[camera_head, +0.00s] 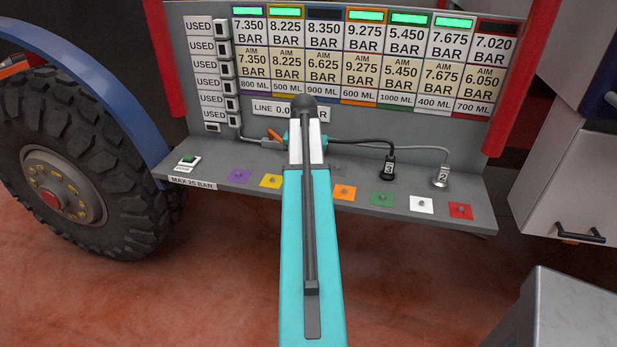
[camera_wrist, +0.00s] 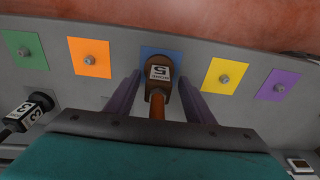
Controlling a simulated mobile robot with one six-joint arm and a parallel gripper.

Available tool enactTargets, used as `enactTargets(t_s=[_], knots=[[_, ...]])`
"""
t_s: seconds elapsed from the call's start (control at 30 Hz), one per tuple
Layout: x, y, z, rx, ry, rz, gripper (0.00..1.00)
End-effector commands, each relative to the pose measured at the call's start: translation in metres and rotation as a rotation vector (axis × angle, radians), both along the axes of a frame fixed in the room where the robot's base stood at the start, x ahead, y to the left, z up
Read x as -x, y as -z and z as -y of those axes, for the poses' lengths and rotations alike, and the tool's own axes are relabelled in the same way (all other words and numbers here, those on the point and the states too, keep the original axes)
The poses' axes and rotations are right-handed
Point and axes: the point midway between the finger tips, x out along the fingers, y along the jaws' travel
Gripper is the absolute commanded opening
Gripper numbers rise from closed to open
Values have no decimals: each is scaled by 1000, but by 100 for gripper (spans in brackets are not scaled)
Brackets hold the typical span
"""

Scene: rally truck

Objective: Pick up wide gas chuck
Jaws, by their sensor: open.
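My gripper (camera_wrist: 158,82) is open, its two fingers pointing at the panel's shelf. Between the fingers in the wrist view is a brown chuck marked 5 (camera_wrist: 159,72) on an orange hose, in front of the blue square (camera_wrist: 146,53). I cannot tell whether the fingers touch it. No label says which chuck is wide.
The grey shelf (camera_head: 470,196) carries coloured squares with small valve studs. A green button (camera_head: 188,159) is at its left end. The pressure panel (camera_head: 349,139) rises behind. A large truck wheel (camera_head: 75,170) is on the left and a grey box (camera_head: 570,310) at lower right.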

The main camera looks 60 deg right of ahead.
Motion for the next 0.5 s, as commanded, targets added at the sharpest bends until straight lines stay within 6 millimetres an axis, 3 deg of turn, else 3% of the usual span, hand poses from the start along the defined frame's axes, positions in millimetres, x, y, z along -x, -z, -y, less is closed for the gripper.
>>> enactTargets(t_s=[0.2, 0.5], knots=[[0, 0, 0, 0, 0, 0, 47], [0, 0, 0, 0, 0, 0, 0]])
